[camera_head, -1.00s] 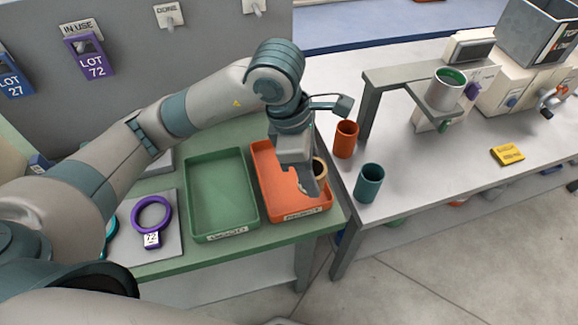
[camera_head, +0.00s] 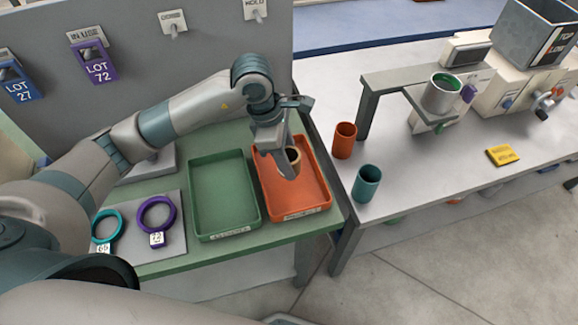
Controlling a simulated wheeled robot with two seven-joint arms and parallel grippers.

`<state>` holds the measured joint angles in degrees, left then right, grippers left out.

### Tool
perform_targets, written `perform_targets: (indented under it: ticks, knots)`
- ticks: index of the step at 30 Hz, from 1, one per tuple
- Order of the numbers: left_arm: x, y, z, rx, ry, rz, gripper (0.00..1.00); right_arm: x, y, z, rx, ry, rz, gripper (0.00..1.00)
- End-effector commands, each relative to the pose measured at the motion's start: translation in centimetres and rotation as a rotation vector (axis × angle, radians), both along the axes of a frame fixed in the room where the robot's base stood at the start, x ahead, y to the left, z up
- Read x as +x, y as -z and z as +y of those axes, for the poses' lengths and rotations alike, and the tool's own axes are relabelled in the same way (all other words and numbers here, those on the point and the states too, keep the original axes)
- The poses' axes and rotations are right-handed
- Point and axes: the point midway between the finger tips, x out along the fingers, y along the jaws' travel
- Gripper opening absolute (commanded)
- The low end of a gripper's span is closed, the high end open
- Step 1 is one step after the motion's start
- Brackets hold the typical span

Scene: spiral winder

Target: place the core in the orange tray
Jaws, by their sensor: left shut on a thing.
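The orange tray (camera_head: 311,207) lies on the green table, right of a green tray. My left gripper (camera_head: 290,172) points down over the orange tray, with its fingers at or just above the tray floor. It is shut on the core (camera_head: 294,155), a small tan ring-like piece with a dark opening, partly hidden by the fingers. I cannot tell whether the core touches the tray floor. My right gripper is not in view.
The green tray (camera_head: 193,208) is beside the orange one. A purple ring (camera_head: 172,213) and a teal ring (camera_head: 121,228) lie at left. An orange cup (camera_head: 344,141) and a teal cup (camera_head: 367,184) stand on the grey table near a winder stand (camera_head: 367,105). A yellow block (camera_head: 503,156) lies right.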

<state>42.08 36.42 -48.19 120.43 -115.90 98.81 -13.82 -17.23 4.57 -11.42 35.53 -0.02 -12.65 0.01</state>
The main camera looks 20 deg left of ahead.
Motion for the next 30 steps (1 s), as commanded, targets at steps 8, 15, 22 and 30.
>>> perform_targets:
  ticks: [8, 15, 22, 30]
  knots:
    - [-0.1, 2.7, 0.0, 0.000, -0.002, 0.005, 0.20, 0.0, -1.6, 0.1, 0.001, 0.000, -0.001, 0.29]
    - [0.0, 3.9, 0.0, 0.001, 0.001, 0.000, 0.20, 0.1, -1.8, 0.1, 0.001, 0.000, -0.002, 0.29]
    - [0.0, 4.1, 0.0, 0.001, 0.000, 0.001, 0.20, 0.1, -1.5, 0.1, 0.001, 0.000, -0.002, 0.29]
    - [0.0, 4.1, 0.0, 0.001, 0.000, 0.001, 0.61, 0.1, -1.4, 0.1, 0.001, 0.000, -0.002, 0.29]
